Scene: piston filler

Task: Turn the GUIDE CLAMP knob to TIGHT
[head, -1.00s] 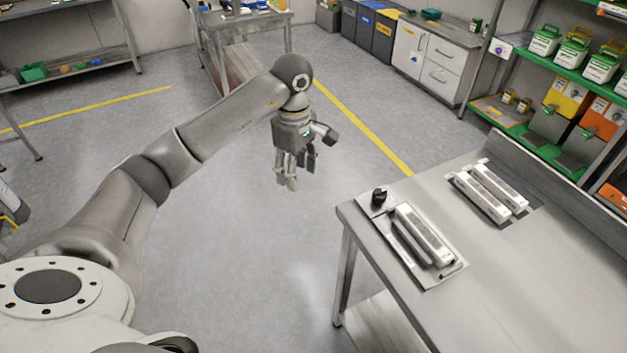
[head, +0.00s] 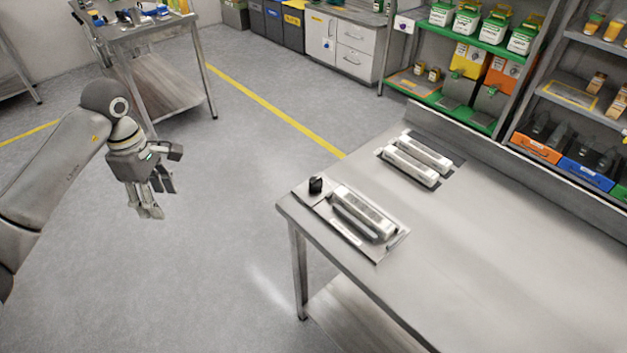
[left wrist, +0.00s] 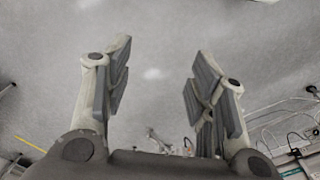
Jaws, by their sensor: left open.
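A small black knob (head: 316,185) stands at the near left corner of the steel table, on a flat plate (head: 373,252) that also carries a pair of pale rails (head: 362,212). It is the likely guide clamp knob; its label and setting are too small to read. My left gripper (head: 153,205) hangs over open floor, well to the left of the table and apart from the knob. Its fingers (left wrist: 160,90) are spread and empty in the left wrist view, which shows only floor and blurred frames beyond. My right gripper is not in view.
The steel table (head: 480,250) is mostly bare, with a second pair of pale rails (head: 416,160) farther back. A raised edge runs along its back right. Shelves (head: 490,45) with bottles and bins stand behind. Another workbench (head: 140,30) is at the upper left. Floor between is clear.

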